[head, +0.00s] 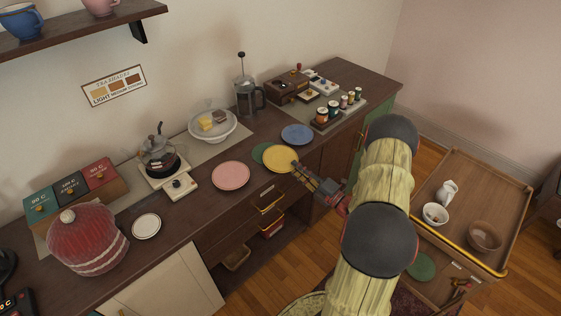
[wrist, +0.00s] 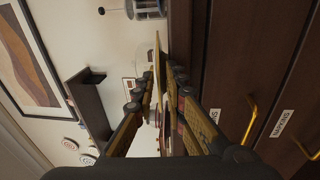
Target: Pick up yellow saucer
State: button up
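In the wrist view, the saucer (wrist: 157,52) shows edge-on as a thin yellow strip. The fingers of my gripper (wrist: 160,75) stand on either side of the strip's near end, with a gap between them. They look open. I cannot tell whether either finger touches the saucer.
A pink saucer (head: 231,175) lies to the left and a blue saucer (head: 297,134) to the right on the counter (head: 203,208). A cake stand (head: 212,136) and French press (head: 246,95) stand behind. Drawers with yellow handles (wrist: 250,120) are under the counter. A wooden cart (head: 464,171) stands at right.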

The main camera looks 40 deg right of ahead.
grip_shut()
dwell(0.4)
dwell(0.4)
jog(key=s+a+r+p, duration=0.2)
jog(key=s+r+p, duration=0.1)
jog(key=s+r, duration=0.3)
jog(key=s+a+r+p, duration=0.2)
jog(key=s+r+p, duration=0.2)
jog(key=s+r, duration=0.3)
jog(key=shift+a, duration=0.4)
jog(key=shift+d, duration=0.1)
